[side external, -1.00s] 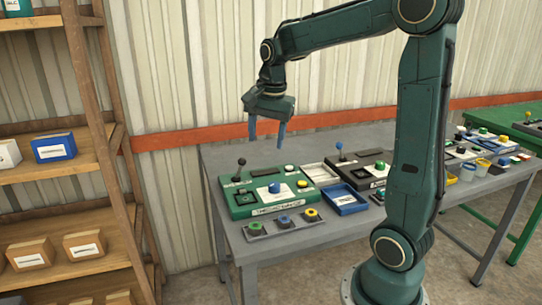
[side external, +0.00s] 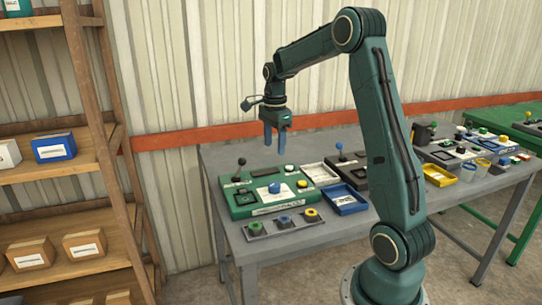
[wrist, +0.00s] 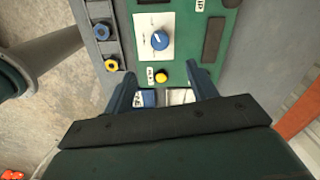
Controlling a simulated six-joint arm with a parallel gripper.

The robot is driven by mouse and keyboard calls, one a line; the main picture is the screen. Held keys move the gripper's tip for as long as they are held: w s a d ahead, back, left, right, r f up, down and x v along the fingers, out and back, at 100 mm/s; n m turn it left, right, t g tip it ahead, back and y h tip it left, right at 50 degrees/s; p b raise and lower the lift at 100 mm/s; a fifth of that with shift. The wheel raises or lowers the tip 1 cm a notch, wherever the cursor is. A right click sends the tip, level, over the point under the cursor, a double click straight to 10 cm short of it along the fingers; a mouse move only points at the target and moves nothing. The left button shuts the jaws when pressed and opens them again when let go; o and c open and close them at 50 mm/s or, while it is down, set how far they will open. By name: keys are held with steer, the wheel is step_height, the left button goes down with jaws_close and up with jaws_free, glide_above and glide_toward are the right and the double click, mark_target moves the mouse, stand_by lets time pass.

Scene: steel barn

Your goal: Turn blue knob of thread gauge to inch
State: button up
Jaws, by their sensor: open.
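The thread gauge appears to be the green panel box (side external: 241,208) on the grey table, though its label is too small to read surely. Its blue knob (side external: 274,188) sits on a white plate. In the wrist view the blue knob (wrist: 159,40) shows a pale pointer mark; the plate's lettering is unreadable. My gripper (side external: 276,152) hangs above the box, fingers pointing down, open and empty. In the wrist view its fingertips (wrist: 160,70) straddle the area near a yellow button (wrist: 161,77), with the knob beyond them. The gripper is apart from the knob.
A black-handled lever (side external: 241,163) stands at the box's back left. A strip with several coloured knobs (side external: 284,223) lies in front. A blue tray (side external: 346,201) and a dark panel box are to the right. A wooden shelf (side external: 70,170) stands left of the table.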

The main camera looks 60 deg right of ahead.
mark_target(274, 184)
step_height(274, 184, down, 13)
steer(key=shift+f, duration=0.2)
stand_by(0.6)
steer(key=c, duration=1)
